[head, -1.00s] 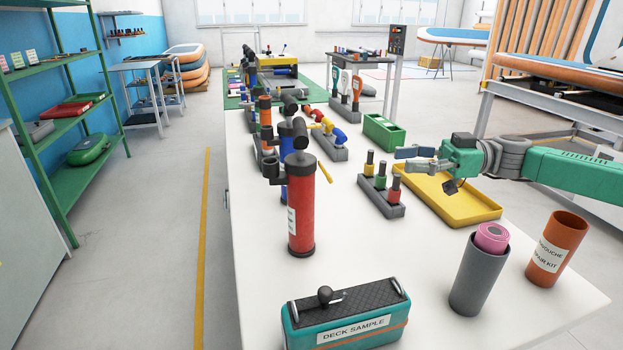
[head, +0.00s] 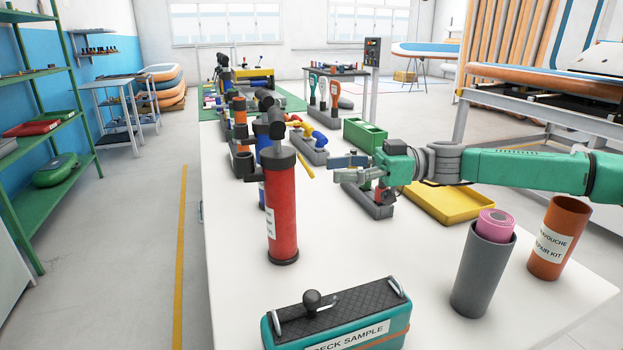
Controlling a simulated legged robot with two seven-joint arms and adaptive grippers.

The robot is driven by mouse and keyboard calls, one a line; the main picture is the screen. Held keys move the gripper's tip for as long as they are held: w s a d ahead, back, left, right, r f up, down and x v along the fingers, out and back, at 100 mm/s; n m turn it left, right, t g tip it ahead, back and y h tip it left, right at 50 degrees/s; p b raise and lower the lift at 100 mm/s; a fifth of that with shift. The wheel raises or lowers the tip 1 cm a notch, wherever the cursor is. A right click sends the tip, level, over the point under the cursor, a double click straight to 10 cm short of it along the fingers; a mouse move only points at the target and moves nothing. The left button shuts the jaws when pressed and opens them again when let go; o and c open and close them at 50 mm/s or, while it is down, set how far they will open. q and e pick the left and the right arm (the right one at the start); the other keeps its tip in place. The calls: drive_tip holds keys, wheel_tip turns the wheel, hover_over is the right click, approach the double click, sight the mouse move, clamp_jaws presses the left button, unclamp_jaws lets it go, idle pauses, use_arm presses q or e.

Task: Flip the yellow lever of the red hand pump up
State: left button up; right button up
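The red hand pump (head: 282,218) stands upright on the white table, with a black collar, a black base and a white label. Its yellow lever (head: 306,167) sticks out at the right of the collar and slopes down to the right. My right gripper (head: 335,169) reaches in from the right with its fingers pointing left at the lever. The fingers look apart with nothing between them. A small gap shows between the fingertips and the lever in the picture; the depth between them is hard to tell. My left gripper is not in view.
A teal deck sample block (head: 340,315) lies in front of the pump. A grey tube (head: 483,272) with a pink roll and an orange tube (head: 556,240) stand right. A grey holder (head: 375,208) and yellow tray (head: 455,203) lie beneath my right arm. More pumps stand behind.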

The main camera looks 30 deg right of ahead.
sight(309, 168)
drive_tip(key=x, duration=0.3)
drive_tip(key=b+x, duration=0.1)
drive_tip(key=x, duration=0.2)
drive_tip(key=shift+s+a+r, duration=0.15)
drive_tip(key=shift+s+r, duration=0.05)
drive_tip(key=shift+d, duration=0.3)
drive_tip(key=shift+d+f, duration=0.1)
clamp_jaws()
